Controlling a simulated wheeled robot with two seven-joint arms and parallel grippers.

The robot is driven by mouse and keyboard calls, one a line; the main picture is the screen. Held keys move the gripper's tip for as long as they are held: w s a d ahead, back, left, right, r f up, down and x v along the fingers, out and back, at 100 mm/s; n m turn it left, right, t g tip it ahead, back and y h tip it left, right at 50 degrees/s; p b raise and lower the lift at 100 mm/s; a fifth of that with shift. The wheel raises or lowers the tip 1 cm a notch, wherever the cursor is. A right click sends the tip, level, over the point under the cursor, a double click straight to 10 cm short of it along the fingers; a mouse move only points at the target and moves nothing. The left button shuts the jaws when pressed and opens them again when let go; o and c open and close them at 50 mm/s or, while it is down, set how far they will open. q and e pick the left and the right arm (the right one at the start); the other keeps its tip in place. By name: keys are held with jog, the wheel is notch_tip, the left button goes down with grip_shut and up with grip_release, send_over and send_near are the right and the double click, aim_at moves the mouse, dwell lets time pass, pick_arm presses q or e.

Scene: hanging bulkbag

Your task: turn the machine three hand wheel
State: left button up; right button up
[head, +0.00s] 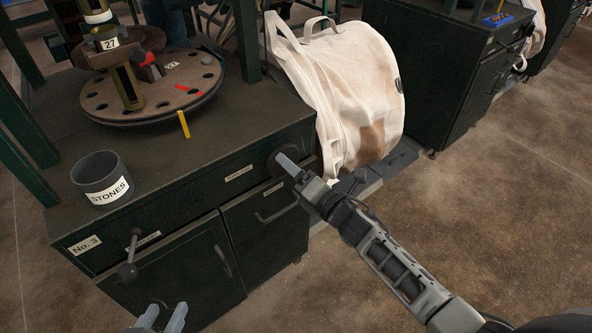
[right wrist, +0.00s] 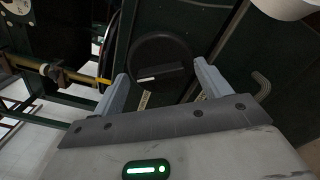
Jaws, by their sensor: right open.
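The hand wheel (head: 274,163) is a dark round disc on the front of the green machine marked No. 3 (head: 84,245), near its right corner. My right gripper partly covers it in the head view. My left gripper (head: 164,314) is low at the bottom edge, fingers apart and empty.
A ball-ended lever (head: 128,271) sticks out from the machine's front left. A STONES cup (head: 103,180) and a round turntable (head: 150,100) with holes are on top. A white bulk bag (head: 350,80) hangs right of the machine. Floor at the right is clear.

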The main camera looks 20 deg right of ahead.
pick_arm(q)
jog(key=shift+r, duration=0.2)
pick_arm(e)
jog(key=c, duration=1)
pick_arm(q)
jog(key=shift+f, duration=0.1)
pick_arm(e)
jog(key=shift+m, duration=0.4)
pick_arm(q)
jog(key=shift+a+r+p, duration=0.1)
jog(key=shift+r+p, duration=0.75)
jog(key=shift+p, duration=1.35)
pick_arm(e)
jog(key=shift+f+m, duration=0.15)
jog(key=shift+m, duration=4.6)
jog(key=shift+f+m, duration=0.1)
jog(key=shift+m, duration=4.65)
